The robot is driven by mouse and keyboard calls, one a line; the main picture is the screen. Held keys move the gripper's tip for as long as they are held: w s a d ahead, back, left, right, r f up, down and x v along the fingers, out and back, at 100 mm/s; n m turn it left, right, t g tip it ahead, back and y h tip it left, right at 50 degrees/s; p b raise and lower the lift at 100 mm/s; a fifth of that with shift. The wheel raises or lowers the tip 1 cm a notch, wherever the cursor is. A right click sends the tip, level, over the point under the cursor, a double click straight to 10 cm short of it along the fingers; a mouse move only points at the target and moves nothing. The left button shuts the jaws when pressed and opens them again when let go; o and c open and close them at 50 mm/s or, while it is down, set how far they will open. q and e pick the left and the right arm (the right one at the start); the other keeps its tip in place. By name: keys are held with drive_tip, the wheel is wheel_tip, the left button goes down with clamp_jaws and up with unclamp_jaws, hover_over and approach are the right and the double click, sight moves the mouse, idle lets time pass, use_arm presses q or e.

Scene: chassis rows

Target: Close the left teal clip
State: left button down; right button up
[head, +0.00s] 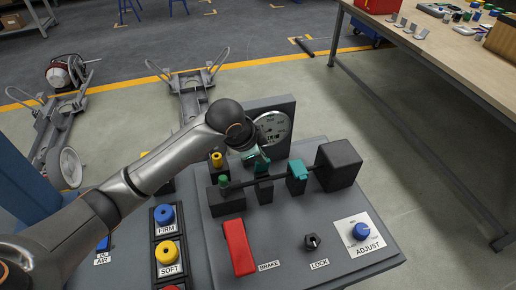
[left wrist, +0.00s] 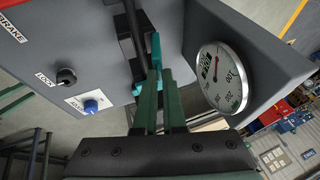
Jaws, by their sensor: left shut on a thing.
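The left teal clip (left wrist: 155,49) shows in the left wrist view at the tips of my left gripper's green fingers, beside the dark bar. My left gripper (left wrist: 161,75) is shut on it. In the head view my left gripper (head: 260,163) reaches down over the bar, and its wrist and fingers hide most of the left clip. I cannot tell whether that clip is fully down on the bar. The right teal clip (head: 297,171) sits on the bar to the right; it also shows partly in the left wrist view (left wrist: 137,89). My right gripper is not in view.
A round gauge (head: 272,127) stands on a plate behind the bar. A dark block (head: 339,165) is at the bar's right end, a green knob (head: 223,181) at its left. A red brake lever (head: 239,248), lock knob (head: 312,241) and blue adjust knob (head: 361,231) lie in front.

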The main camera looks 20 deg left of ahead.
use_arm(q)
drive_tip(key=s+d+t+y, duration=0.1)
drive_tip(key=s+f+m+t, duration=0.1)
drive_tip(key=t, duration=0.1)
drive_tip(key=shift+s+d+f+y, duration=0.2)
drive_tip(key=shift+s+d+y, duration=0.05)
drive_tip(key=shift+d+y, duration=0.15)
drive_tip(key=s+d+f+m+t+y+b, duration=0.1)
drive_tip(key=s+f+m+t+y+b, duration=0.1)
drive_tip(key=f+t+b, duration=0.4)
drive_tip(key=shift+s+d+t+y+b, duration=0.45)
drive_tip(key=shift+t+y+b, duration=0.4)
drive_tip(key=shift+b, duration=0.6)
drive_tip(key=shift+r, duration=0.1)
drive_tip(key=shift+t, duration=0.25)
drive_tip(key=c, duration=1)
unclamp_jaws()
